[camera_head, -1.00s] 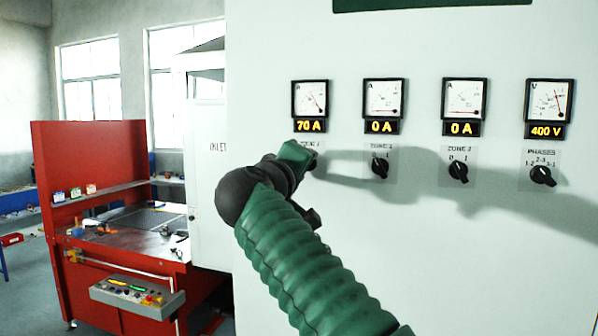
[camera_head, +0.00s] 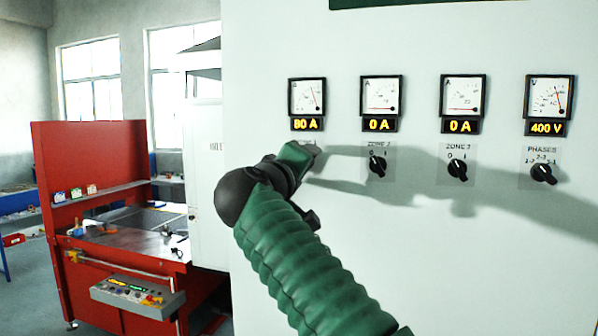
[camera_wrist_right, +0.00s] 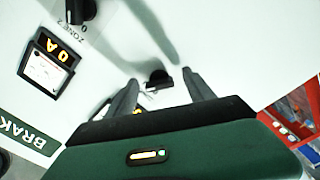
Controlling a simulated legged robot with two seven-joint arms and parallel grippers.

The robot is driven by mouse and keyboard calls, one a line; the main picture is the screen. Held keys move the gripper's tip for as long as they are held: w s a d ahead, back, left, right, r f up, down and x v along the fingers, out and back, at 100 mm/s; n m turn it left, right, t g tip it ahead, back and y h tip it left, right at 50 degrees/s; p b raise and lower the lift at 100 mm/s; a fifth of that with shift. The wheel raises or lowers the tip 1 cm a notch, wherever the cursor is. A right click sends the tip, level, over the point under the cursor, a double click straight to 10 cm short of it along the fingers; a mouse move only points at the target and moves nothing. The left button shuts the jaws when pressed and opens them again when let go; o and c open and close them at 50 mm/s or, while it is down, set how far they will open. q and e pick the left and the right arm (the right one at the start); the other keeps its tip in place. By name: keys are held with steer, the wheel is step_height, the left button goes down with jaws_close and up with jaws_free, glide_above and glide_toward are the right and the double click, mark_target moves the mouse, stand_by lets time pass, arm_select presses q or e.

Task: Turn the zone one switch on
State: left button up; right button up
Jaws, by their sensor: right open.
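The zone one switch (camera_wrist_right: 158,77) is a black knob on the white panel. In the right wrist view it sits between the spread fingertips of my right gripper (camera_wrist_right: 161,84); whether they touch it I cannot tell. In the head view my right gripper (camera_head: 303,156) hides this switch and most of its label. The zone one ammeter (camera_head: 307,97) above has a raised needle, and its display (camera_head: 307,124) reads 80 A. My left gripper is not in view.
The zone 2 switch (camera_head: 377,166), zone 3 switch (camera_head: 457,169) and phases switch (camera_head: 543,173) are to the right on the same panel. The zone 2 and 3 displays read 0 A. A red workbench (camera_head: 85,180) stands at the left.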

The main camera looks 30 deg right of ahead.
steer(key=b+v, duration=0.4)
steer(key=v, duration=1.2)
steer(key=shift+s+a, duration=0.15)
steer(key=shift+a, duration=0.15)
steer(key=shift+d, duration=0.1)
